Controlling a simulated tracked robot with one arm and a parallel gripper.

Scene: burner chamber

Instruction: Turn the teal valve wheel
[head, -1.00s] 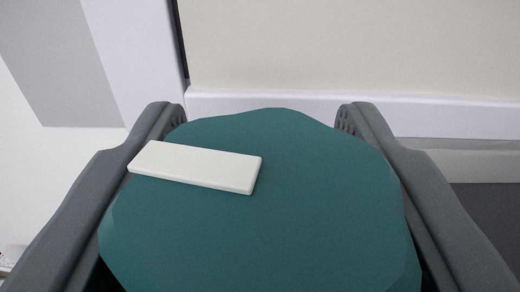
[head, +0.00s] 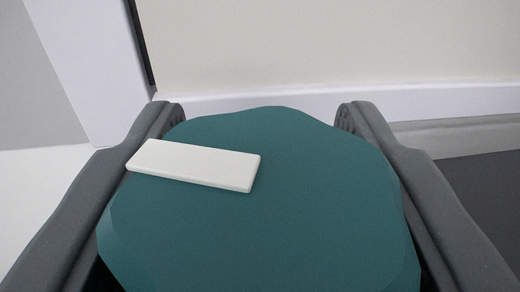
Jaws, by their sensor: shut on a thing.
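The teal valve wheel (head: 300,210) fills the lower middle of the head view, with a scalloped outer edge. A white bar-shaped marker (head: 195,165) lies on its face, toward the left, and slopes slightly down to the right. My gripper (head: 258,118) is shut on the wheel, with one dark grey finger along its left side and one along its right side. The wheel's near edge is cut off by the bottom of the picture, and its mounting is hidden beneath it.
Beyond the wheel is a cream panel (head: 340,45) with a white ledge (head: 430,98) along its lower edge. A white post (head: 90,60) with a dark gap beside it stands at the left. A dark grey area lies at the right.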

